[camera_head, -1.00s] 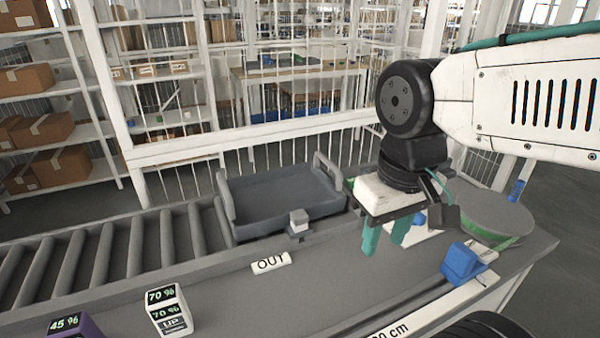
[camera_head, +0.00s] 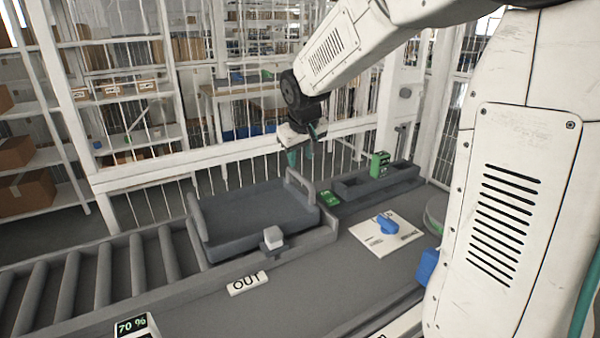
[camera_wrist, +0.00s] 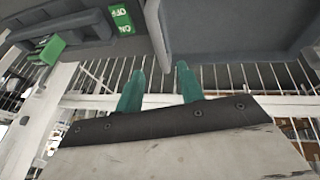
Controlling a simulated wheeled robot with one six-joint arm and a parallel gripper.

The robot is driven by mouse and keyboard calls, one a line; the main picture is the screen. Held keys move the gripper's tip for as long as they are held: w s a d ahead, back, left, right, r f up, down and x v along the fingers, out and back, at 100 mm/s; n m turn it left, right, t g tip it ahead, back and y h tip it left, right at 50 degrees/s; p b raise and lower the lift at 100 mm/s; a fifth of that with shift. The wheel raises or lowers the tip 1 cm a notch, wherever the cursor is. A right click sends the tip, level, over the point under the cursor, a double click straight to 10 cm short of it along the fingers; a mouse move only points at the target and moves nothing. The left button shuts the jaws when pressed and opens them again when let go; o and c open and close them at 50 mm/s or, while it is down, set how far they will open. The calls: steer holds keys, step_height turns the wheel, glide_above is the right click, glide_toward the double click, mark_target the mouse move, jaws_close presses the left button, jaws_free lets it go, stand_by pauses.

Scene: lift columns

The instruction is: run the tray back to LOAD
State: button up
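The dark grey tray (camera_head: 262,238) has raised end handles. It lies at the right end of the roller track, behind the OUT label (camera_head: 247,283). A small white-topped block (camera_head: 272,237) stands at its front edge. My gripper (camera_head: 302,158) hangs above and behind the tray's right end, with its teal fingers pointing down and apart. In the wrist view, my gripper (camera_wrist: 158,88) is open with nothing between the fingers. The tray (camera_wrist: 225,25) shows beyond the fingertips, with its upright end handle (camera_wrist: 156,35) near them. No LOAD label can be seen.
Rollers (camera_head: 105,285) run left from the tray. Right of it are a green ON/OFF plate (camera_head: 315,202), a grey holder (camera_head: 362,185) with a green block (camera_head: 380,164), and a blue knob (camera_head: 387,224) on a white plate. A white rail fence (camera_head: 230,152) stands behind.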

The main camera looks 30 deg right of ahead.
mark_target(300, 175)
steer(key=x, duration=0.7)
steer(key=shift+f, duration=0.25)
jaws_close()
